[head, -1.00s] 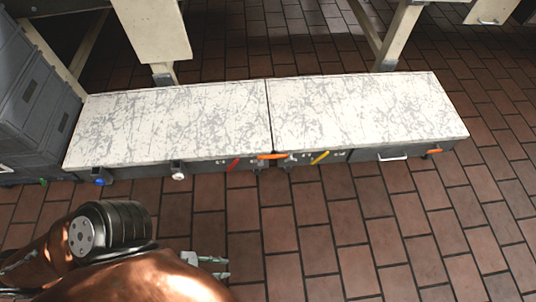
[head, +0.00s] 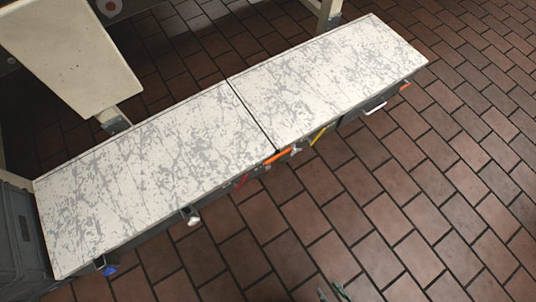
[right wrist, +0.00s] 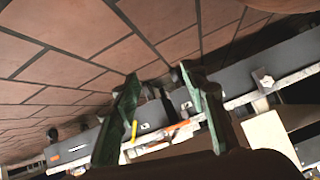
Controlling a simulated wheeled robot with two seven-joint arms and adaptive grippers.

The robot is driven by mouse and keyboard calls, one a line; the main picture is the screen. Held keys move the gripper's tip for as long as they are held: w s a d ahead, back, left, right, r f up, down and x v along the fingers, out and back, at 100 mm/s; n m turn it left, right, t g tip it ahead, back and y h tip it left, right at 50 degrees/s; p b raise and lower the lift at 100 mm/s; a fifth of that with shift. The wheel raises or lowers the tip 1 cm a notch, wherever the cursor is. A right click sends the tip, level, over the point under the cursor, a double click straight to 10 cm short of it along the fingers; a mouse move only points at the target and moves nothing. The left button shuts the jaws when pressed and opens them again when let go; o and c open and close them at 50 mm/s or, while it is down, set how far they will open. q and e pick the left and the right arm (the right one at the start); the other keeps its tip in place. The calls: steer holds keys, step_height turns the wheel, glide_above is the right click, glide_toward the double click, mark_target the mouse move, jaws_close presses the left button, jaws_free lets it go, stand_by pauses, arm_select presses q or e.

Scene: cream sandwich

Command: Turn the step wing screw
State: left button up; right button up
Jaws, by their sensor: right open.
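A pale wing-shaped knob (head: 193,219), which looks like the wing screw, sticks out from the front of the long low step bench (head: 160,165), on its left half. It also shows at the right in the right wrist view (right wrist: 266,82). My right gripper (head: 334,292) just enters the head view at the bottom edge, over the floor and apart from the bench. In the right wrist view its two greenish fingers (right wrist: 158,85) are spread with nothing held, and the knob lies to their right. My left gripper is not in view.
Along the bench front sit a blue knob (head: 109,269), a red handle (head: 241,182), an orange handle (head: 278,156), a yellow handle (head: 318,136) and a white handle (head: 375,107). Grey crates (head: 20,240) stand at the left. The tiled floor in front is clear.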

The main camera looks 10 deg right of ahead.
steer(key=o, duration=0.4)
steer(key=w+a+f+n+t+y+p, duration=0.1)
steer(key=w+t, duration=0.1)
steer(key=w, duration=1)
steer(key=shift+w+a+f+y, duration=0.3)
steer(key=shift+w+f, duration=0.05)
steer(key=shift+w, duration=0.05)
steer(key=n+t+y+p, duration=0.1)
steer(key=n+t+p, duration=0.15)
steer(key=t, duration=0.25)
glide_toward(296, 151)
steer(key=shift+m, duration=0.55)
steer(key=x, duration=0.2)
steer(key=b+x, duration=0.1)
steer(key=x, duration=0.1)
steer(key=b+x, duration=0.1)
steer(key=x, duration=0.1)
steer(key=shift+f, duration=0.4)
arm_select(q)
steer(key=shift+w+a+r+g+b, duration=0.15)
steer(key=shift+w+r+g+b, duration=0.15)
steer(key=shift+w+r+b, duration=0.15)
arm_select(e)
steer(key=shift+w+a+r, duration=0.15)
steer(key=shift+w+r, duration=0.05)
steer(key=shift+w, duration=0.45)
steer(key=shift+c, duration=0.4)
steer(key=c, duration=1.1)
